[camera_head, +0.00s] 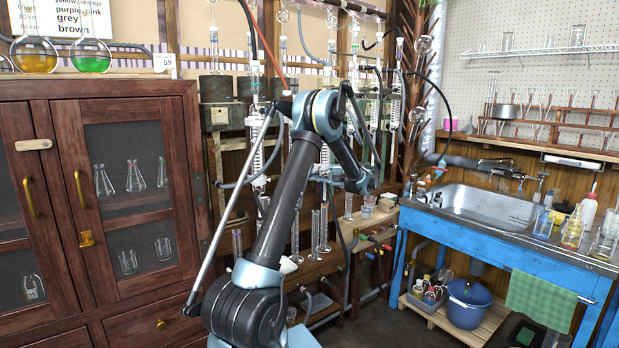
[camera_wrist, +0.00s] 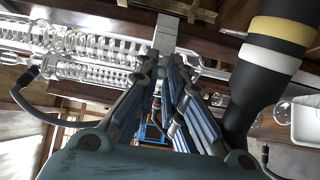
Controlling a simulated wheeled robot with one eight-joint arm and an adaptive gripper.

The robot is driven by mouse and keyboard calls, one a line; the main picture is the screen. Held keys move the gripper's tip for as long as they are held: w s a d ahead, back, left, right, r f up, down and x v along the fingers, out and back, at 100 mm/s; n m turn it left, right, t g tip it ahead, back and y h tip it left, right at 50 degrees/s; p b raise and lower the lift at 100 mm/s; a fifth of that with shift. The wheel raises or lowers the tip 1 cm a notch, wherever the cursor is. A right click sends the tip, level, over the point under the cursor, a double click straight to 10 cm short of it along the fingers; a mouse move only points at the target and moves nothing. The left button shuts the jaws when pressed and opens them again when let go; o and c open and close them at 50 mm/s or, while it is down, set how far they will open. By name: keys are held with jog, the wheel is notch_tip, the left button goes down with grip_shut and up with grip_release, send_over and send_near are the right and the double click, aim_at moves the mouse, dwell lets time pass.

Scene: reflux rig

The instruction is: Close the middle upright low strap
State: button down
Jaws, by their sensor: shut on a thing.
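In the wrist view my gripper (camera_wrist: 164,62) has its two fingers drawn together at the tips on a light grey, flat strap-like piece (camera_wrist: 166,32). I take this piece to be the low strap of the middle upright; its fastening is hidden by the fingers. Glass condensers with coils (camera_wrist: 85,42) lie across the left of the wrist view, close to the fingertips. In the head view the uprights' glassware (camera_head: 258,155) stands at the rack behind my arm. My gripper and the strap cannot be made out there.
A black hose (camera_wrist: 28,100) curves near the glass at left in the wrist view. A dark cylinder with yellow and white bands (camera_wrist: 262,70) fills the right.

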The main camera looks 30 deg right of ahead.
jog(key=shift+f, duration=0.1)
jog(key=c, duration=1.6)
grip_release()
